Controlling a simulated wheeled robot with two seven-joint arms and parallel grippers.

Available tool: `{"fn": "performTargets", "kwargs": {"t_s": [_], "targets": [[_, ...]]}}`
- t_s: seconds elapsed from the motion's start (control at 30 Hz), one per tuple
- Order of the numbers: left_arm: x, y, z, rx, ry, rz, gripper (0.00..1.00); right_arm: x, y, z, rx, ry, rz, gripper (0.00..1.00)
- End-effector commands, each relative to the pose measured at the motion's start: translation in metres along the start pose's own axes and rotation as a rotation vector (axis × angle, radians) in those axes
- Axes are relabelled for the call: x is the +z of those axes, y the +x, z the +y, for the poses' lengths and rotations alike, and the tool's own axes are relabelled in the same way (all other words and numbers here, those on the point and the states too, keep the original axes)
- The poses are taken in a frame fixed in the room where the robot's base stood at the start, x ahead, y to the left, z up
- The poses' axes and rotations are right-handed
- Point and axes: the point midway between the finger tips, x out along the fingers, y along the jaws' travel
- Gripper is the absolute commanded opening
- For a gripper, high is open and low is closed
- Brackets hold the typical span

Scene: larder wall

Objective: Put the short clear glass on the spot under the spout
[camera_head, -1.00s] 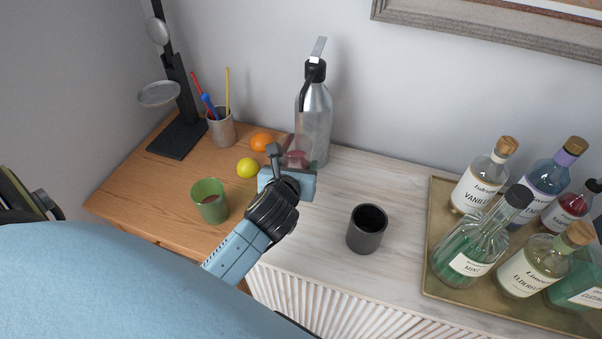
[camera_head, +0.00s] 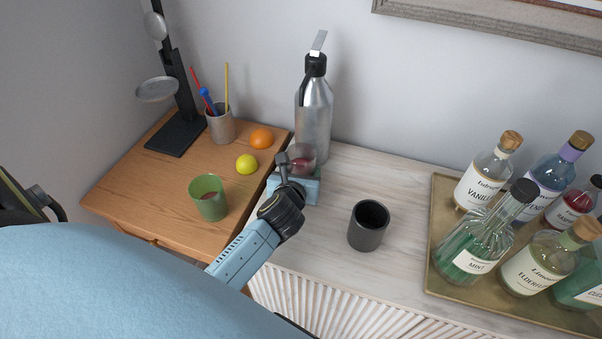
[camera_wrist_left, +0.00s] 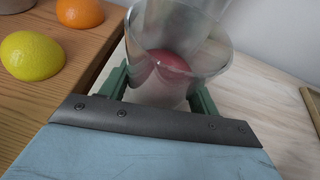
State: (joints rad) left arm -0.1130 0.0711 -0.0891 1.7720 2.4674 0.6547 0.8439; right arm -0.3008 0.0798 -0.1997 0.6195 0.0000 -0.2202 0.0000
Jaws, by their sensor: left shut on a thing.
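The short clear glass (camera_head: 302,157) has something reddish low inside it. My left gripper (camera_head: 300,174) is shut on it, over the pale worktop close in front of the steel siphon bottle (camera_head: 316,115). In the left wrist view the glass (camera_wrist_left: 150,85) sits upright between the green fingers (camera_wrist_left: 160,92), with the bottle behind it. The siphon has a black head and a dark spout (camera_head: 303,92) pointing down on its front left. The spot under the spout is hidden by the glass and gripper. I cannot tell whether the glass touches the worktop. My right gripper is not in view.
A dark grey cup (camera_head: 368,226) stands right of my gripper. On the wooden top are a green cup (camera_head: 208,198), a lemon (camera_head: 246,164), an orange (camera_head: 261,138) and a pen pot (camera_head: 221,127). A brass tray (camera_head: 436,215) of bottles stands at right.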

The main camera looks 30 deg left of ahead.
Motion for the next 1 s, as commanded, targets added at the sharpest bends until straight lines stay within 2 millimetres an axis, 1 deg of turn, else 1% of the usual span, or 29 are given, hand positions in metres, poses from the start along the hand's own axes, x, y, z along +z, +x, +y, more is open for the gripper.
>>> {"fn": "performTargets", "kwargs": {"t_s": [0.23, 0.37, 0.4, 0.53, 0.87, 0.97, 1.0], "targets": [[0.002, 0.001, -0.001, -0.001, -0.001, -0.005, 0.24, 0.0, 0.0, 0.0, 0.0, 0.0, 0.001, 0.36], [-0.001, 0.002, 0.0, 0.0, -0.001, -0.004, 0.24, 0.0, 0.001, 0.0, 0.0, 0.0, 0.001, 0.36], [-0.002, 0.002, 0.0, 0.001, -0.001, -0.001, 0.66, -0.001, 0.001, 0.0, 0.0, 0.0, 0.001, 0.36], [-0.002, 0.002, 0.0, 0.0, -0.001, -0.002, 0.82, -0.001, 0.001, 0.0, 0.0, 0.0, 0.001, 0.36], [0.001, 0.001, 0.0, 0.0, -0.001, -0.002, 0.83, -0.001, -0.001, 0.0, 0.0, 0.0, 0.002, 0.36], [0.0, -0.008, -0.001, -0.001, -0.001, -0.001, 0.83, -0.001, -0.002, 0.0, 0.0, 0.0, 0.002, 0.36], [0.0, -0.014, 0.0, -0.001, 0.0, 0.0, 0.83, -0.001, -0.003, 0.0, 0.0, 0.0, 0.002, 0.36]]}}
